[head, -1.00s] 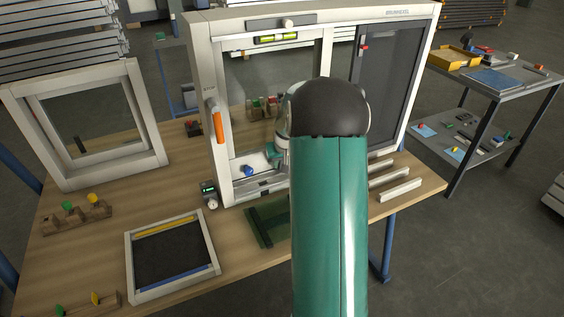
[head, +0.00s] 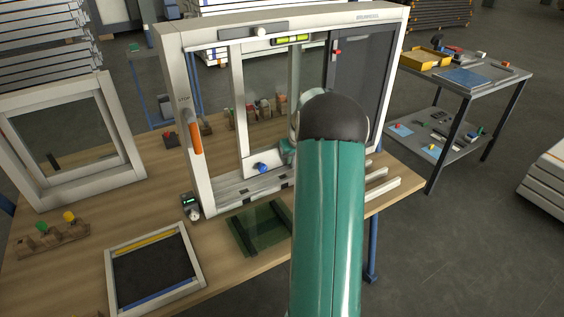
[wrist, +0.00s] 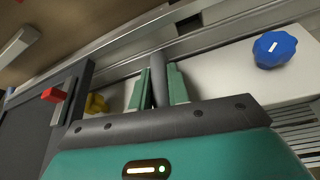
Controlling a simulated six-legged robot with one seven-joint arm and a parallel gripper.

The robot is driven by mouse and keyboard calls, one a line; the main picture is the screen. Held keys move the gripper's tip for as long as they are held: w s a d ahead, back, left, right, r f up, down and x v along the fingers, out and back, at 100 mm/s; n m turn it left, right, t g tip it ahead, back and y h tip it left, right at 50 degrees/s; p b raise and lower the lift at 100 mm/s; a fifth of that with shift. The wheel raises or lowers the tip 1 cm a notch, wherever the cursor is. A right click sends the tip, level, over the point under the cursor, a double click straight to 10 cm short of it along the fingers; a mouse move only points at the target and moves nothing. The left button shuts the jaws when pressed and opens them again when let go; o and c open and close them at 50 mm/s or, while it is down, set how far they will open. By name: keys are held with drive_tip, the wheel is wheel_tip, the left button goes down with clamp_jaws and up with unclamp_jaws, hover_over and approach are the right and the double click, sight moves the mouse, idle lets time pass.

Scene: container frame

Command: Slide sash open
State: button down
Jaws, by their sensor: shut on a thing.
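The sash (head: 241,100) is a white-framed glass panel standing in the larger white window frame (head: 172,110). Its left stile stands apart from the frame's left post, leaving an open gap. A blue knob (head: 263,168) sits on its lower rail and also shows in the wrist view (wrist: 274,49). My gripper (wrist: 158,85) has its green fingers closed on a grey upright handle (wrist: 158,68) at the sash's lower rail. In the head view my arm hides most of the gripper and the handle.
An orange handle (head: 196,138) is on the frame's left post. A dark panel (head: 360,90) with a red tab (head: 337,52) fills the frame's right side. A small tray (head: 155,265), a green mat (head: 260,230) and pale bars (head: 382,189) lie on the bench in front.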

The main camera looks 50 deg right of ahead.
drive_tip(key=shift+w+r, duration=0.1)
drive_tip(key=c, duration=1.3)
unclamp_jaws()
drive_tip(key=shift+c, duration=0.2)
drive_tip(key=v, duration=1.3)
drive_tip(key=shift+s+a+r, duration=0.2)
drive_tip(key=shift+s+r, duration=0.1)
